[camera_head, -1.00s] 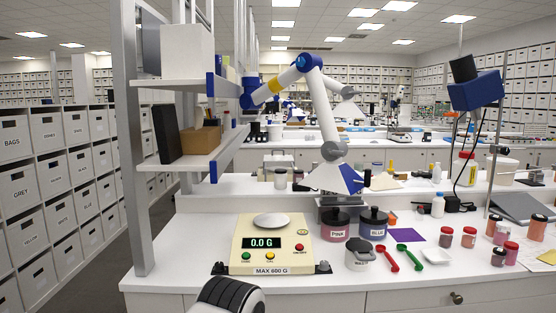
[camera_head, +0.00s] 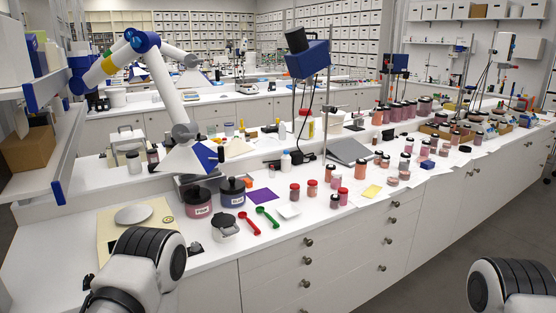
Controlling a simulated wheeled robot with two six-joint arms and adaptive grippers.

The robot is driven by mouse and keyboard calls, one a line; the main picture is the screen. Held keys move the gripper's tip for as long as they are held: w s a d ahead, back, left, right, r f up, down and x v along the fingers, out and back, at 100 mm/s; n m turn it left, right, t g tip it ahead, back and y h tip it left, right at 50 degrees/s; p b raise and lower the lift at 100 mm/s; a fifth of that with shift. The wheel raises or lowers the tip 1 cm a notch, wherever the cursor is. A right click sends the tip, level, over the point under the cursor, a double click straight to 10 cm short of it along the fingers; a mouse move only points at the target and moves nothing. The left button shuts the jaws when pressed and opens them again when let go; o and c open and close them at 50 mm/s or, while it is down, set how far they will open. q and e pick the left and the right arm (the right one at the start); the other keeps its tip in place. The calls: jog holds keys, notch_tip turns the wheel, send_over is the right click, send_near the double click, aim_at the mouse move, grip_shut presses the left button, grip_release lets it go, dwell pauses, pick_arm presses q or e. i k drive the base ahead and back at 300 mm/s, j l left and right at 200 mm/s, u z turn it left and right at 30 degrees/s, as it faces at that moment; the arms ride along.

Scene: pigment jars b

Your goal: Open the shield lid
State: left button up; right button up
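I cannot clearly make out a shield lid. The cream scale (camera_head: 107,232) stands on the near bench at the left, with its round pan (camera_head: 133,214) bare. My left arm hides its display and front. A white case with a handle on top (camera_head: 126,146) stands farther back and looks shut; I cannot tell whether it is the shield. Links of my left arm reach in at the bottom left and links of my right arm show at the bottom right. Neither gripper's fingers are in view.
A pink jar (camera_head: 198,202), a blue jar (camera_head: 232,191), a small white jar (camera_head: 225,223), a red spoon (camera_head: 248,223) and a green spoon (camera_head: 267,217) stand or lie right of the scale. A shelf post rises at the left. Many small jars fill the bench rightward.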

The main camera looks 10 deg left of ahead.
aim_at(117, 137)
jog(key=j+z, duration=0.2)
jog(key=z, duration=0.2)
jog(key=k+j+z, duration=0.15)
jog(key=z, duration=0.25)
jog(key=k+j+z, duration=0.1)
jog(key=z, duration=0.3)
jog(key=k+j+z, duration=0.15)
jog(key=z, duration=0.25)
jog(key=k+j+z, duration=0.1)
jog(key=z, duration=0.3)
jog(key=k+j+z, duration=0.95)
jog(key=k, duration=0.4)
jog(key=k+j+z, duration=0.1)
jog(key=k+z, duration=0.2)
jog(key=k, duration=0.2)
jog(key=k+j+z, duration=0.15)
jog(key=k+z, duration=0.2)
jog(key=k, duration=0.35)
jog(key=k+z, duration=0.35)
jog(key=k, duration=0.35)
jog(key=k+l+z, duration=0.35)
jog(key=k, duration=0.3)
jog(key=k+j, duration=0.05)
jog(key=j, duration=0.05)
